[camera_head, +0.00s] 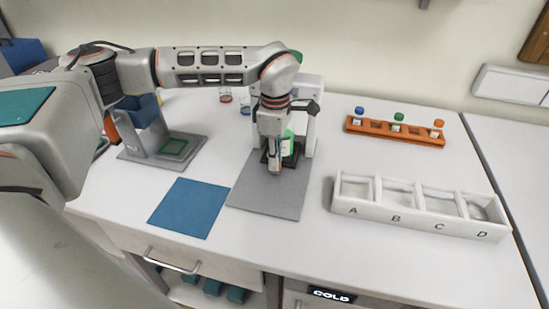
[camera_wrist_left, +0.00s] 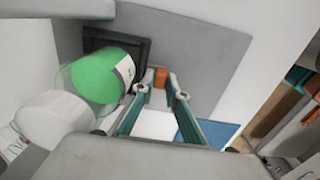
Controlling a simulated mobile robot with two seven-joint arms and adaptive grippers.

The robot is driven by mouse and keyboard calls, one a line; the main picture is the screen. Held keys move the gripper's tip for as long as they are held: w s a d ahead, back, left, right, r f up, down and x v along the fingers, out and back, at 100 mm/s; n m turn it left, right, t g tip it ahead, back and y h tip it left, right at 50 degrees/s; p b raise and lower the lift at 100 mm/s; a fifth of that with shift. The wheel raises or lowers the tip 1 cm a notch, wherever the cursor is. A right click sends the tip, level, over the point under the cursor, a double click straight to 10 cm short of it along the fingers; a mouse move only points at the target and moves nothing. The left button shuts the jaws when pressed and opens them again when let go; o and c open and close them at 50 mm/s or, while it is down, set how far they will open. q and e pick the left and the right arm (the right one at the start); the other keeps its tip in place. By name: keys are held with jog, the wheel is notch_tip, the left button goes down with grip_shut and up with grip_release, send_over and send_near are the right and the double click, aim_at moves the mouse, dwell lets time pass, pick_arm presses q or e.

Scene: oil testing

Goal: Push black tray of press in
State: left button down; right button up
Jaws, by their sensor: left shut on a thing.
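The press (camera_head: 310,120) is white with a grey base plate (camera_head: 268,195) at the middle of the table. Its black tray (camera_head: 265,157) sits low at the press and carries a bottle with green on it (camera_head: 288,146). In the left wrist view the dark tray edge (camera_wrist_left: 91,44) shows behind the green bottle (camera_wrist_left: 98,76). My left gripper (camera_head: 275,170) points down in front of the press. In the wrist view its fingers (camera_wrist_left: 160,84) are closed on a small orange-brown block beside the tray, apparently its handle. My right gripper is not in view.
A blue mat (camera_head: 189,207) lies left of the base plate. A white rack with slots A to D (camera_head: 415,222) stands right, with an orange rack (camera_head: 395,132) of colour-capped vials behind it. A grey device (camera_head: 150,140) stands left. The table front is clear.

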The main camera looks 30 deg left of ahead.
pick_arm(q)
jog(key=c, duration=2.3)
grip_release()
jog(key=shift+s, duration=0.1)
jog(key=shift+r, duration=0.35)
notch_tip(320, 180, up, 11)
jog(key=shift+r, duration=0.2)
